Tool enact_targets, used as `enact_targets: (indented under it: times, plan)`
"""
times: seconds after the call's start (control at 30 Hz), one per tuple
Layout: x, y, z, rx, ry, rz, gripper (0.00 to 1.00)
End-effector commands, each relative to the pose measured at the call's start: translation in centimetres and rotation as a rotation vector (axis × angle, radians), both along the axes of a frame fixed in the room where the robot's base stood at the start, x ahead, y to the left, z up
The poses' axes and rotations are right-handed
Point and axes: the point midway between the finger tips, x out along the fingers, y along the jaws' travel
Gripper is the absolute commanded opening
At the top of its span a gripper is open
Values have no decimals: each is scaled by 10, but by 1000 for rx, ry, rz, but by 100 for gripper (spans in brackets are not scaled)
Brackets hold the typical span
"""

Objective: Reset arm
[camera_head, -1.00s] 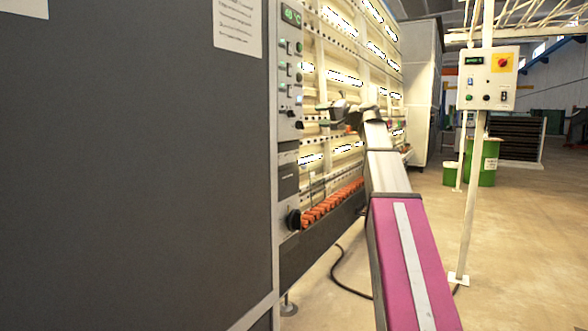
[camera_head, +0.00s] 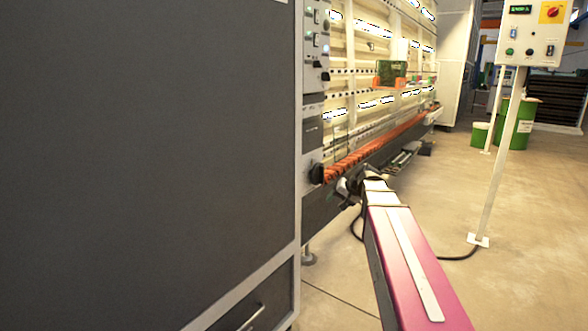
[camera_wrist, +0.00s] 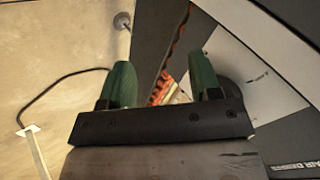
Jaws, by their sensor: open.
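My gripper (camera_wrist: 161,66) shows in the wrist view with its two green fingers spread apart. Nothing is between them. In the head view my pink and white arm reaches forward, low beside the washer (camera_head: 345,90). Its far end is beside the lower front of the machine, just right of the black knob, and the fingers are too small to make out there. The washer's orange row (camera_head: 375,147) runs along its lower edge. A green see-through piece (camera_head: 391,73) stands upright at the washer front, clear of my arm.
A large dark cabinet panel (camera_head: 150,150) fills the left. A control box (camera_head: 532,33) on a white post (camera_head: 500,170) stands to the right, with green drums (camera_head: 515,124) behind. A black cable lies on the floor. Open floor (camera_head: 535,240) lies right of my arm.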

Motion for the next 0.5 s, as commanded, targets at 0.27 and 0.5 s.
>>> enact_targets:
  times: [0.27,0.5]
  plan:
    - [-77,-2,-115,-218,164,46,57]
    - [-147,-11,-191,-409,292,107,57]
